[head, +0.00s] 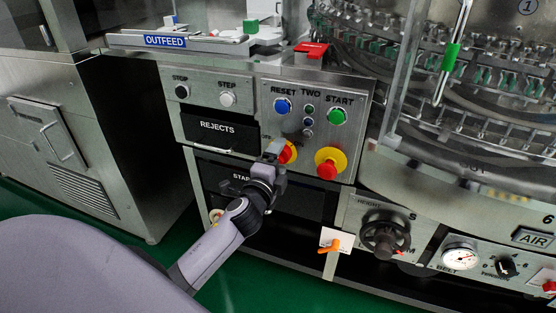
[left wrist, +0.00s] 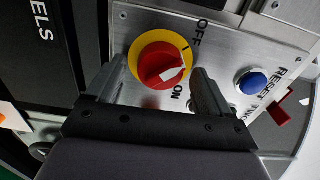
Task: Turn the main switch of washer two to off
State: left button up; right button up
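The main switch is a red rotary knob on a yellow disc (left wrist: 151,62), on the grey panel marked TWO. OFF and ON are printed beside it. Its white mark faces right in the left wrist view, toward the ON side. In the head view the switch (head: 289,152) is partly hidden behind my left gripper (head: 276,150). In the left wrist view my left gripper (left wrist: 158,68) is open, with one finger on each side of the knob. I cannot tell whether either finger touches it. My right gripper is not in view.
A red mushroom button on yellow (head: 327,168) sits just right of the switch. Above are the blue RESET button (head: 282,105) and green START button (head: 337,116). The REJECTS drawer (head: 217,132) is left of the switch. An orange lever (head: 331,244) and black handwheel (head: 384,234) are lower right.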

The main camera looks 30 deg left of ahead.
pick_arm(q)
jog(key=v, duration=0.7)
jog(key=shift+p, duration=0.35)
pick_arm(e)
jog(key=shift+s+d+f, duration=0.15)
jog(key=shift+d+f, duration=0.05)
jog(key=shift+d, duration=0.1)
pick_arm(q)
jog(key=shift+s, duration=0.1)
